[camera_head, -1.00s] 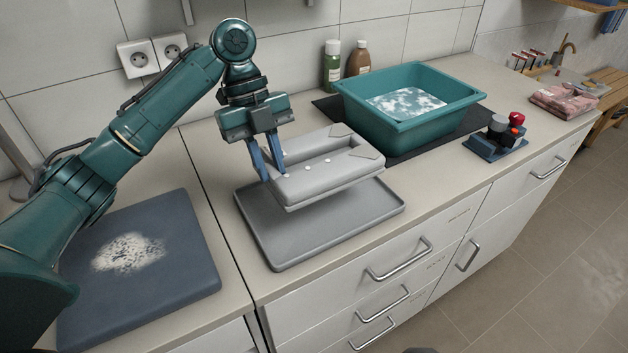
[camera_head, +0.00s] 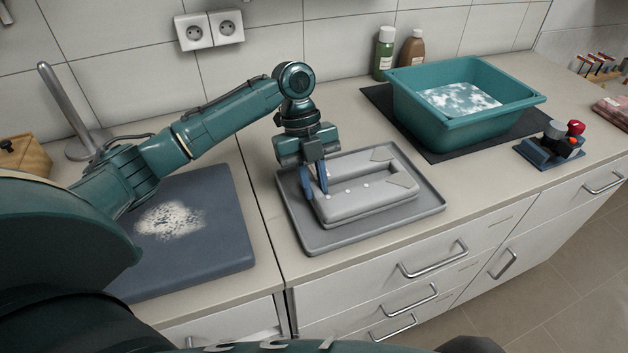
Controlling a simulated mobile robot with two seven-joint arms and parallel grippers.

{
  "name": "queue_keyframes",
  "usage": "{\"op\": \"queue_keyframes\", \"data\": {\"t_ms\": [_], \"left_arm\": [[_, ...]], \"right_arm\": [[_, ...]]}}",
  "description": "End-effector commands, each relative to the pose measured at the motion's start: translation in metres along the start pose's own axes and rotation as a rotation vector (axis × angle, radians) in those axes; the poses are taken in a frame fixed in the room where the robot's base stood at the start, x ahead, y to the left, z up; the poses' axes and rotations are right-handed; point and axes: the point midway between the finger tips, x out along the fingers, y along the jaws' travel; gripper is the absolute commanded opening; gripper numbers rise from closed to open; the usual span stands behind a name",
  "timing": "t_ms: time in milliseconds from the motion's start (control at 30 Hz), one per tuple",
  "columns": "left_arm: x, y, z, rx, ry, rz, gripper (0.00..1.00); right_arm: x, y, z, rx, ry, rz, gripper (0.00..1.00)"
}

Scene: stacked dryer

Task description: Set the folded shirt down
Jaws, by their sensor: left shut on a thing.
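The folded shirt (camera_head: 355,207), a light grey folded bundle with collar-like flaps and small white buttons, lies flat within the grey tray (camera_head: 432,204) on the counter. It looks to be resting on the tray, though its underside is hidden. My left gripper (camera_head: 315,190) points down at the shirt's left end, with its blue fingers shut on that edge. My right gripper is not in view.
A teal basin (camera_head: 455,125) with foamy water stands on a dark mat (camera_head: 375,98) behind and right of the tray. A small blue stand (camera_head: 548,152) holds red and grey parts. A dark blue pad (camera_head: 225,235) lies left. Two bottles stand by the wall.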

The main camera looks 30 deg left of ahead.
Motion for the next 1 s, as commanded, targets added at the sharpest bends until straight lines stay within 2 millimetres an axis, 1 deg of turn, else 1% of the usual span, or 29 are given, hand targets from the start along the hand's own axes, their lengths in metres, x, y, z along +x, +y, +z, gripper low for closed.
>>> {"op": "queue_keyframes", "data": {"t_ms": [67,100,367,567,667,767,867,1000], "left_arm": [[0.001,0.001,0.0,-0.002,-0.001,0.003,0.0],[0.002,0.001,0.001,-0.004,0.0,0.007,0.19],[0.001,0.001,0.0,-0.004,0.0,0.006,0.4],[0.001,0.001,0.0,-0.003,0.0,0.005,0.4],[-0.003,0.001,0.0,-0.003,-0.001,0.004,0.4],[-0.014,0.0,0.001,-0.003,-0.002,0.002,0.4],[-0.033,0.0,0.001,-0.003,-0.004,0.001,0.4],[-0.065,0.0,0.001,-0.004,-0.003,0.0,0.4]], "right_arm": [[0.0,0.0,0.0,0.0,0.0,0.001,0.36],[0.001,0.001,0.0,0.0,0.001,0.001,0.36],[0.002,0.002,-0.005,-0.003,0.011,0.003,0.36],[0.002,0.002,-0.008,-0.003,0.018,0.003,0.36],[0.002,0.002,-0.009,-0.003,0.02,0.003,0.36],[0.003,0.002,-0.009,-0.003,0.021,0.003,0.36],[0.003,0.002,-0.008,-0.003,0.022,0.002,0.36],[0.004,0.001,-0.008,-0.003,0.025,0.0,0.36]]}}
